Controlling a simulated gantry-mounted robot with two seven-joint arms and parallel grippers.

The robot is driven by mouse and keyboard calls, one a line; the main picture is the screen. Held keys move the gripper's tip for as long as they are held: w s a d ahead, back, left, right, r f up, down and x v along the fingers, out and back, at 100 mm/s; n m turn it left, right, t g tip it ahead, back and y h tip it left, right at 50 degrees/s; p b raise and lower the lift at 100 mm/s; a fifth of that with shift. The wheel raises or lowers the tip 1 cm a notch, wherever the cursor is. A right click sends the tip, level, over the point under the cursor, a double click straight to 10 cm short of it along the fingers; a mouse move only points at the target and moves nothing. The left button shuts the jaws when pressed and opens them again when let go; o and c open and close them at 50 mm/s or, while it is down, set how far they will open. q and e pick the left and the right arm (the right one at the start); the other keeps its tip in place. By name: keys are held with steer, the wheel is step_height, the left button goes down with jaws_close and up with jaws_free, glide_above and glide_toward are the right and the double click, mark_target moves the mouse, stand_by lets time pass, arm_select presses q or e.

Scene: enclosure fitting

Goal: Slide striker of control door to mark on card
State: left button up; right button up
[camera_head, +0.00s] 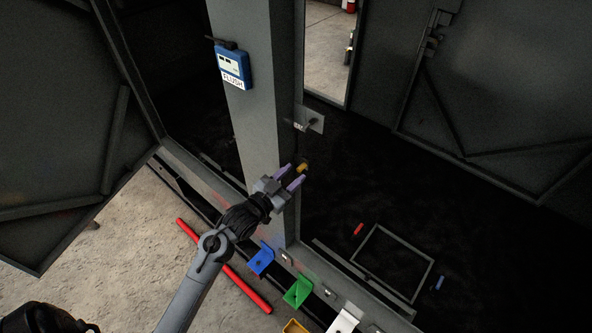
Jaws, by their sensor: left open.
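A grey metal plate (312,117) with a small dark stud and a small white label sticks out from the right side of the grey post (262,110); it looks like the striker. A blue card holder (232,66) reading "FLUSH" hangs higher on the post; small marks on its card are too small to read. My left gripper (294,175), with purple fingertips, is open below the plate, beside the post. A small yellow piece (302,169) shows between or just beyond its fingertips; I cannot tell whether they touch it. My right gripper is not in view.
Dark enclosure doors stand open at left (60,110) and upper right (500,90). Blue (261,259), green (298,291) and white (344,320) brackets line the sill. A red bar (222,264) lies on the floor. A rectangular frame (394,262) lies inside the dark enclosure.

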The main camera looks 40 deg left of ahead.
mark_target(303, 163)
arm_select(q)
steer(key=shift+w, duration=1.05)
jaws_close()
